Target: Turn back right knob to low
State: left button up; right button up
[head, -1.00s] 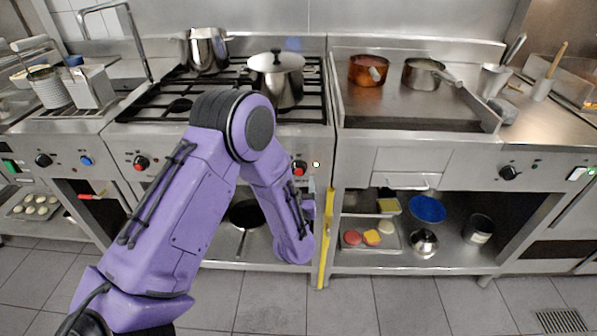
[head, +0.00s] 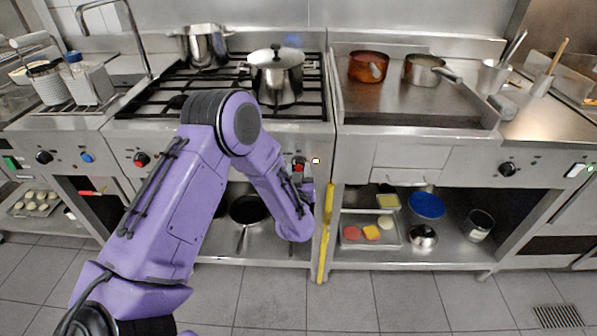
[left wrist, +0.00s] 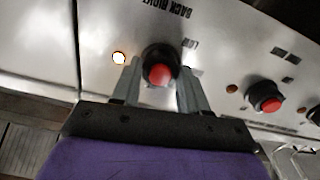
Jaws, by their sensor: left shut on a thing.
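The back right knob (left wrist: 160,66) is black with a red face and sits on the steel stove front, beside the lettering "BACK RIGHT" in the left wrist view. In the head view it (head: 299,162) is partly hidden by my left arm. My left gripper (left wrist: 156,84) is shut on the knob, with one finger on each side of it. In the head view the gripper (head: 300,176) is at the stove front, mostly hidden behind my purple wrist. A small indicator light (left wrist: 119,58) beside the knob is glowing. My right gripper is not in view.
Another red-faced knob (left wrist: 265,97) is on the same panel, with a dark orange unlit lamp (left wrist: 232,89) near it. A lidded pot (head: 276,74) stands on the burners above. A yellow vertical bar (head: 326,232) is just right of my left wrist.

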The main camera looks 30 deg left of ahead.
pick_arm(q)
jog(key=n+b, duration=0.1)
jog(key=n, duration=0.4)
jog(key=shift+f, duration=0.1)
jog(key=n+b, duration=0.2)
jog(key=n, duration=0.4)
jog(key=n+b, duration=0.2)
jog(key=n, duration=0.3)
jog(key=shift+f, duration=0.1)
jog(key=n+b, duration=0.2)
jog(key=n, duration=0.2)
jog(key=shift+n+b, duration=0.55)
jog(key=shift+n, duration=0.25)
jog(key=o, duration=1.1)
jog(key=shift+c, duration=0.2)
